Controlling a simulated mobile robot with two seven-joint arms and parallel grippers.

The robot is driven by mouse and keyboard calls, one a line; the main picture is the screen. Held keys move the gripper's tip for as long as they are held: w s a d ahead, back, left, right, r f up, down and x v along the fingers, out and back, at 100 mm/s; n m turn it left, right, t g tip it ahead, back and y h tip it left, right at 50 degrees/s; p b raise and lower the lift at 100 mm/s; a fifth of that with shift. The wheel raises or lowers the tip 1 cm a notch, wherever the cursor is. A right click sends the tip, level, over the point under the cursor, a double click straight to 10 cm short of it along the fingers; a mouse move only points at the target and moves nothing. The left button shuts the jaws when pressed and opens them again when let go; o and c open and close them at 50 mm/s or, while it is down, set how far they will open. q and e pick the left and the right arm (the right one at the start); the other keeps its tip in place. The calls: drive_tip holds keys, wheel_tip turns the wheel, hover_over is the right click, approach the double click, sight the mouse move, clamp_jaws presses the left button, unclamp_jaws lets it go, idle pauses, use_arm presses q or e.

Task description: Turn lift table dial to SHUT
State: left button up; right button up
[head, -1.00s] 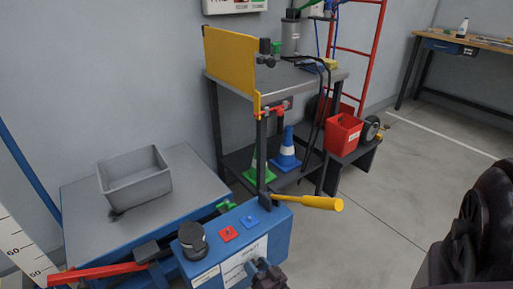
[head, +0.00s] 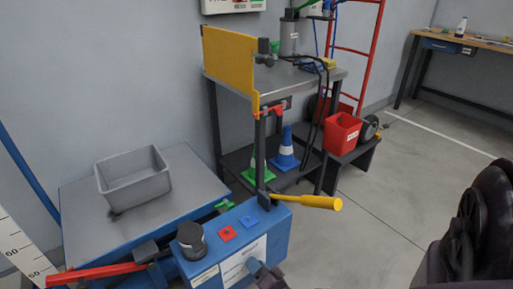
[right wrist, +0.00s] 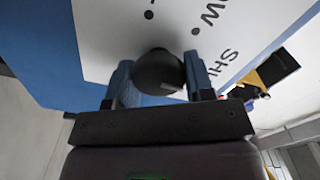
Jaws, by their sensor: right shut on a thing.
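The lift table (head: 200,180) stands at the left in the head view, with a blue control box (head: 276,232) at its front end. The box's front face carries a white label plate (head: 232,268). In the right wrist view the dark round dial (right wrist: 157,68) sits on that plate, between the two blue fingers of my right gripper (head: 266,274). The fingers are shut on the dial's sides. A small light mark shows at its lower edge. Lettering beginning "SHU" is right of it; "OW" is above. In the head view my gripper hides the dial. My left gripper is not in view.
On top of the box are a black knob (head: 191,237), a red button (head: 228,233) and a blue button (head: 249,222). A yellow-handled lever (head: 310,201) and a red lever (head: 95,273) stick out nearby. A grey bin (head: 135,178) sits on the table.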

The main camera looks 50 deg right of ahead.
idle(0.4)
drive_tip(key=o, duration=0.9)
use_arm(q)
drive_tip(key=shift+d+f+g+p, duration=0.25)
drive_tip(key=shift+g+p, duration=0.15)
drive_tip(key=shift+p, duration=0.6)
use_arm(e)
drive_tip(key=v, duration=1)
drive_tip(key=shift+s, duration=0.4)
